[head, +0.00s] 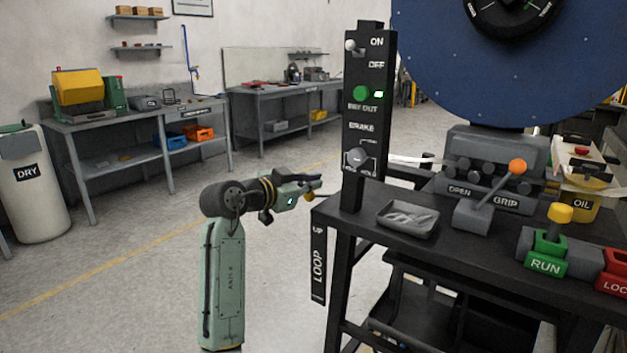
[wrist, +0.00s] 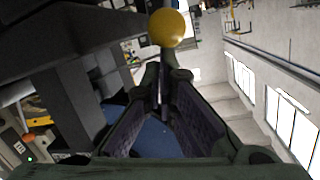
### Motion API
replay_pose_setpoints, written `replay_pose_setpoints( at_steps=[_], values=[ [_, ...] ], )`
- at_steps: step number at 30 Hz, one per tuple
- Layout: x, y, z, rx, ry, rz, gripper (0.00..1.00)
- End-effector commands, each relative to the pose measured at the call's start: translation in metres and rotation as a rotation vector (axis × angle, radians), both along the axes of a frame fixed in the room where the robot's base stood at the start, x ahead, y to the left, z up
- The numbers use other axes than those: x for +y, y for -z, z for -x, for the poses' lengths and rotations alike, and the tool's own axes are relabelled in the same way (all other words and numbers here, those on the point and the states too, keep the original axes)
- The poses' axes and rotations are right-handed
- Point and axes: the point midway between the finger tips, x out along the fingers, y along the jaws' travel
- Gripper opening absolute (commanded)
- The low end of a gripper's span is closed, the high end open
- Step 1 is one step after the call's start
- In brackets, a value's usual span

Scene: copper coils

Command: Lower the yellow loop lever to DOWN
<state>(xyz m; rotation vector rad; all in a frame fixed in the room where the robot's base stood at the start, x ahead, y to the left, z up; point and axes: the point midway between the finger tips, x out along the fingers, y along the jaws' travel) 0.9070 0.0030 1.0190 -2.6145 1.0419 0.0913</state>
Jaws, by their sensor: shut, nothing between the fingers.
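The yellow ball knob (wrist: 167,28) of the loop lever shows in the wrist view, just beyond and above my fingertips in the picture. The lever's rod is mostly hidden behind the fingers. My gripper (wrist: 165,78) is shut with nothing between its fingers; I cannot tell whether it touches the lever. In the head view my gripper (head: 311,188) points right, at the left end of the bench near the upright post. Below it hangs the dark loop plate (head: 318,265), marked LOOP with UP at its top. Its lower end shows no readable DOWN mark.
The black control post (head: 367,120) stands right of my gripper on the dark bench (head: 400,245). A grey tray (head: 407,219), an orange-knobbed grip lever (head: 517,167) and a yellow-topped RUN control (head: 548,250) are on the bench. The floor left of the bench is clear.

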Motion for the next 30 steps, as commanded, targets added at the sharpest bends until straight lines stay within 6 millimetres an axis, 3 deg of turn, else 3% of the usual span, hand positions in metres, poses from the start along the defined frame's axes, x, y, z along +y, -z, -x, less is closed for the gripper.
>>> replay_pose_setpoints(
  at_steps=[11,17,30],
  values=[
    [0.002,0.014,0.004,-0.023,0.0,0.017,0.0],
    [0.008,0.043,0.012,-0.077,0.0,0.058,0.0],
    [0.019,0.126,0.028,-0.263,0.001,0.194,0.0]
  ],
)
